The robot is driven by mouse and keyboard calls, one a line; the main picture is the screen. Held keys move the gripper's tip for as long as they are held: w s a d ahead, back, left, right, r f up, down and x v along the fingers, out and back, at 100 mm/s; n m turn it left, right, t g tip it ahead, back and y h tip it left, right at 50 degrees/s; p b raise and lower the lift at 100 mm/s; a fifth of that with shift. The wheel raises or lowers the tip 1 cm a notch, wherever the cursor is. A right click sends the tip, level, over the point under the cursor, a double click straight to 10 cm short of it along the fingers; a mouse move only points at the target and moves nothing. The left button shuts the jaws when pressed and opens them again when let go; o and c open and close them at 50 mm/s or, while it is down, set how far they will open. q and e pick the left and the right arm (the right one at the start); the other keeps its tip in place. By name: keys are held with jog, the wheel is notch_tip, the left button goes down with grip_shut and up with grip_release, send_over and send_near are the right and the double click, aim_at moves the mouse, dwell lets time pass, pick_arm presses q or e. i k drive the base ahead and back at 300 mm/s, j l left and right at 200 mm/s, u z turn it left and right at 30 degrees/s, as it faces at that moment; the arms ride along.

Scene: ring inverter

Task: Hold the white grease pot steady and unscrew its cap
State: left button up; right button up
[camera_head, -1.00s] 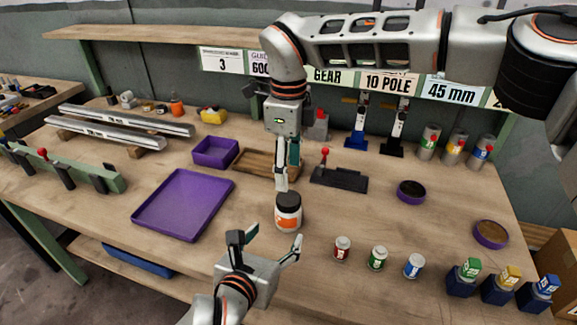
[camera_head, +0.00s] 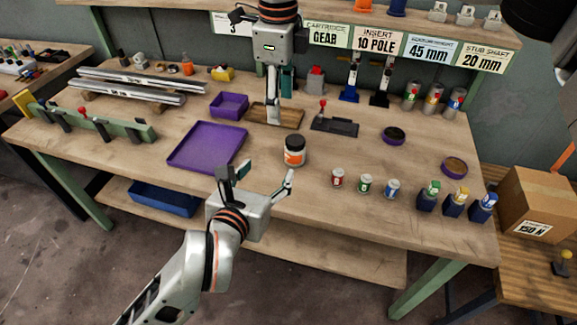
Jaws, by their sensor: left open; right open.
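The white grease pot (camera_head: 294,156) stands upright on the workbench, with an orange label and a black cap (camera_head: 295,142) on top. My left gripper (camera_head: 258,177) is open and empty, in front of the pot and to its lower left, apart from it. My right gripper (camera_head: 273,108) points down behind the pot and to its upper left, in front of the wooden tray in the picture. It is open and empty; its fingers overlap in this view. Neither gripper touches the pot.
A large purple tray (camera_head: 207,147) lies left of the pot, with a smaller purple bin (camera_head: 229,106) behind it. A wooden tray (camera_head: 289,116) and a black fixture (camera_head: 335,126) lie behind the pot. Small red, green and blue cans (camera_head: 365,184) stand to its right.

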aim_at(292, 157)
jog(key=k+j, duration=0.25)
jog(key=k, duration=0.25)
jog(key=k+j, duration=0.25)
jog(key=k, duration=0.25)
